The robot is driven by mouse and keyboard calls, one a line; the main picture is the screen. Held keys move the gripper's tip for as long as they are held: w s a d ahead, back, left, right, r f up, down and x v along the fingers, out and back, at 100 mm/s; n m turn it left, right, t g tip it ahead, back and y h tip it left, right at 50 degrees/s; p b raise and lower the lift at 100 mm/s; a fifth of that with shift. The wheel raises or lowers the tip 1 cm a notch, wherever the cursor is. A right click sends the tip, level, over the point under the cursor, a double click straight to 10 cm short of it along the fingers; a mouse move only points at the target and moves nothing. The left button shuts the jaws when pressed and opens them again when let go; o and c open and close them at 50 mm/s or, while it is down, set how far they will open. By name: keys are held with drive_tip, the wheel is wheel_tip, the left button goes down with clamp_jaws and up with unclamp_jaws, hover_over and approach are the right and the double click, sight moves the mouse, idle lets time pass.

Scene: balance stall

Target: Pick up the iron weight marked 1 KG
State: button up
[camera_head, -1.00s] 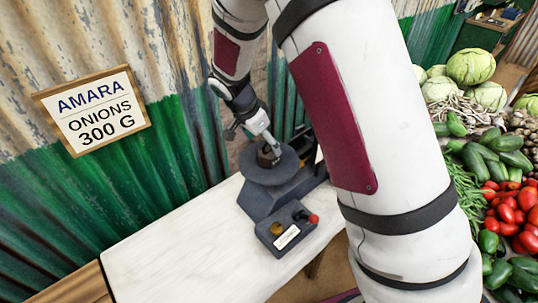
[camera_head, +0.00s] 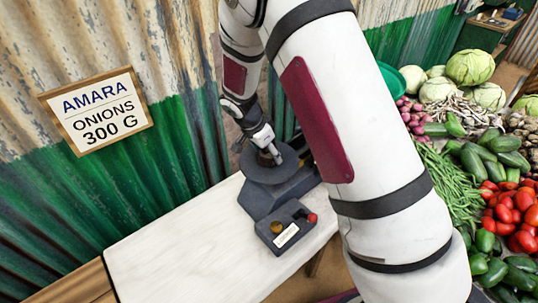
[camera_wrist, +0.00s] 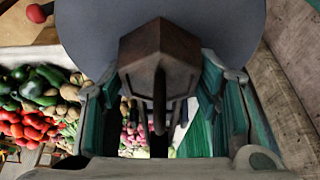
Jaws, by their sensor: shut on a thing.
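A dark, rusty six-sided iron weight (camera_wrist: 160,52) with a bar-like handle sits between my fingers in the wrist view. My gripper (camera_wrist: 158,118) is shut on it. In the head view my gripper (camera_head: 268,147) points down over the round grey pan (camera_head: 258,174) of a balance scale, and the weight (camera_head: 268,158) shows small and dark below the fingertips. The pan fills the top of the wrist view (camera_wrist: 90,28). I cannot tell whether the weight touches the pan. I can read no marking on it.
The scale's dark body (camera_head: 275,199) stands on a white counter (camera_head: 180,250), with a small red-knobbed box (camera_head: 286,227) in front. The counter's left is clear. A corrugated wall (camera_head: 60,190) with an onion sign (camera_head: 97,110) stands behind. Vegetables (camera_head: 490,150) lie to the right.

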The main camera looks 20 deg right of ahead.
clamp_jaws()
drive_tip(key=shift+r, duration=0.1)
